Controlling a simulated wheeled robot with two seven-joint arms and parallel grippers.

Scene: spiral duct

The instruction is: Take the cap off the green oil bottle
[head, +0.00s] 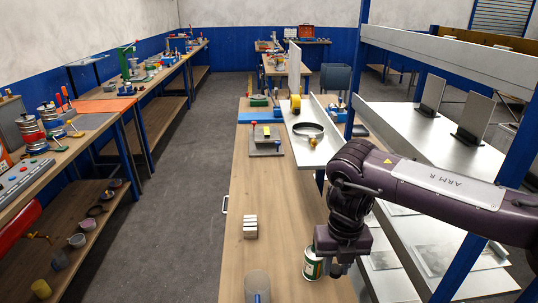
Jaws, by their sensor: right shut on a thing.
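A small container with a green and white side (312,265) shows at the lower middle of the head view, at the right edge of the wooden bench. I cannot tell for sure whether it is the green oil bottle, and its cap cannot be made out. My right gripper (334,268) points down right at this container and covers part of it. It is shut on the container, as far as I can see; its fingertips are mostly hidden. My left gripper is not in view.
A metal shelf rack with blue posts (460,220) stands close on the right.

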